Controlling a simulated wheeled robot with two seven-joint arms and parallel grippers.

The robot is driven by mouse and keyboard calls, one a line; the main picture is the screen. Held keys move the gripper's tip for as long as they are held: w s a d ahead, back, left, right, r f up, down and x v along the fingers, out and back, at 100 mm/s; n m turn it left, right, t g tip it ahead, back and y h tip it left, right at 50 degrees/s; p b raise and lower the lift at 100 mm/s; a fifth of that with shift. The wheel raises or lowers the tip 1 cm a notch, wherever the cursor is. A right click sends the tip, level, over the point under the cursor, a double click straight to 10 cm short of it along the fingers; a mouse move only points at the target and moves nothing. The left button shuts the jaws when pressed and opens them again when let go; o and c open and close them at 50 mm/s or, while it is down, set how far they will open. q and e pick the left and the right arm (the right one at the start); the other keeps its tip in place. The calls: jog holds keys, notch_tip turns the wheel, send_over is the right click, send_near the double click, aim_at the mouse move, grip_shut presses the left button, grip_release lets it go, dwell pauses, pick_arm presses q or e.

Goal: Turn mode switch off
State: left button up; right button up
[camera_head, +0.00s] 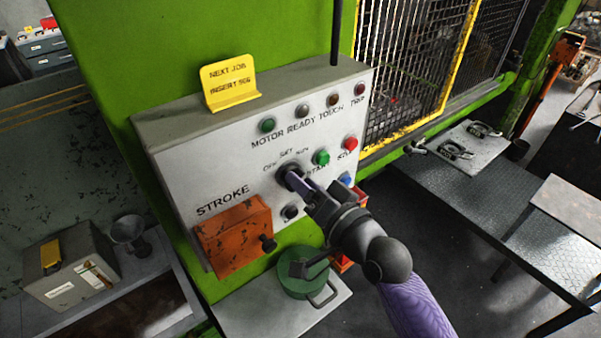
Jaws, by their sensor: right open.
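The mode switch (290,177) is a black rotary knob on the white front of the control panel (180,165), under the small words OFF, SET and a partly readable third word. My right gripper (305,187) is at the knob, reaching in from the lower right. Its jaws are open, and the fingertips are at or very near the knob; I cannot tell whether they touch it. The gripper hides part of the knob and of the lettering to its right, so the pointer's direction is unclear. My left gripper is not in view.
Green (321,157) and red (351,144) buttons sit right of the switch, with a blue button (347,180) close to my gripper. An orange box (235,238) juts out at lower left. A green can (295,283) stands below. A yellow sign (229,84) tops the panel.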

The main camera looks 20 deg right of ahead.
jog(key=shift+w+a, duration=0.1)
jog(key=shift+w, duration=0.4)
grip_shut()
jog(key=shift+n, duration=0.4)
jog(key=shift+s+a+n+p, duration=0.15)
jog(key=shift+n+p, duration=0.8)
jog(key=shift+n, duration=1.85)
jog(key=shift+w+a+n+p, duration=0.1)
jog(key=shift+n+p, duration=0.85)
jog(key=shift+n, duration=1.85)
jog(key=shift+s+a+n+p, duration=0.15)
jog(key=shift+n+p, duration=0.8)
jog(key=shift+n, duration=2.15)
